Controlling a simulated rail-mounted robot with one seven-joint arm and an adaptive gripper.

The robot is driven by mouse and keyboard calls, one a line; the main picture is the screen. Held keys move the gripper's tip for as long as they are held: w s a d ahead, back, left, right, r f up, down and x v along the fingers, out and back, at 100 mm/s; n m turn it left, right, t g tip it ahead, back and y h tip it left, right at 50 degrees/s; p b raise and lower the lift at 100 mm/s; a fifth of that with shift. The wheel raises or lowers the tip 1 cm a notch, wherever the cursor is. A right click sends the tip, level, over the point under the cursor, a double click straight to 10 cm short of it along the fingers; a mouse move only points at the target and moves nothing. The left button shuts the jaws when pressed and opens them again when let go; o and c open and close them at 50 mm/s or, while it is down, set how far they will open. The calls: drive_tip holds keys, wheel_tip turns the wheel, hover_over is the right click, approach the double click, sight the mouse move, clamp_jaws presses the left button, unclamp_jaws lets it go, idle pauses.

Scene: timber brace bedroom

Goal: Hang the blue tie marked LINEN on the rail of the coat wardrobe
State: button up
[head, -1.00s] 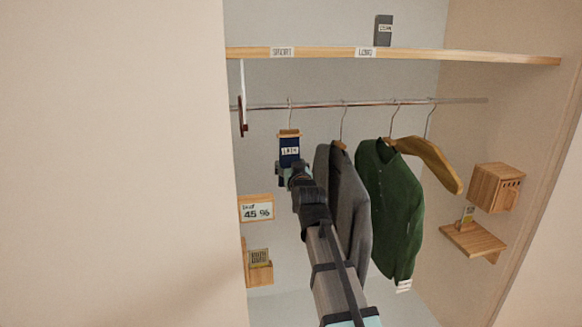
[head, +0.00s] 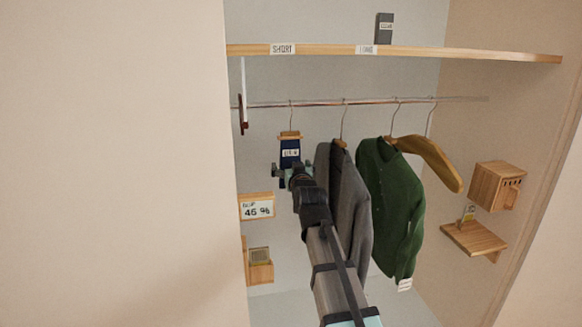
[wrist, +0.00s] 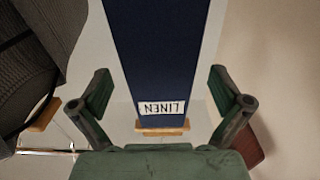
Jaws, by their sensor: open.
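The blue tie (head: 290,148) with a white label hangs from a small wooden hanger (head: 290,134), whose hook is on the metal rail (head: 310,104) in the head view. In the wrist view the tie (wrist: 152,60) shows upside down, its label reading LINEN, with the wooden hanger bar (wrist: 162,131) just beyond it. My gripper (head: 279,172) is at the tie's lower part in the head view. In the wrist view my gripper (wrist: 160,85) is open, with one finger on each side of the tie and a gap to both. The tie's lower end is hidden behind my gripper.
A grey jacket (head: 345,200) and a green cardigan (head: 388,200) hang just right of the tie, with an empty wooden hanger (head: 430,160) beyond. A shelf (head: 480,56) runs above the rail. A 45 % sign (head: 257,207) and a small wooden box (head: 261,270) are at the left wall.

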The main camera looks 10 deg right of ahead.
drive_tip(key=s, duration=1.2)
drive_tip(key=s+f+g, duration=0.5)
drive_tip(key=f, duration=1.1)
drive_tip(key=s+f+g, duration=0.4)
drive_tip(key=f, duration=1.1)
drive_tip(key=s+f+g, duration=0.5)
drive_tip(key=f, duration=1.1)
drive_tip(key=s+f+g, duration=0.3)
drive_tip(key=s+f, duration=0.5)
drive_tip(key=s, duration=0.4)
drive_tip(key=s+f+g, duration=0.4)
drive_tip(key=s+f, duration=0.4)
drive_tip(key=s, duration=0.5)
drive_tip(key=s+f+g, duration=0.3)
drive_tip(key=s+f, duration=0.6)
drive_tip(key=s, duration=0.4)
drive_tip(key=shift+g, duration=0.4)
drive_tip(key=shift+f, duration=0.1)
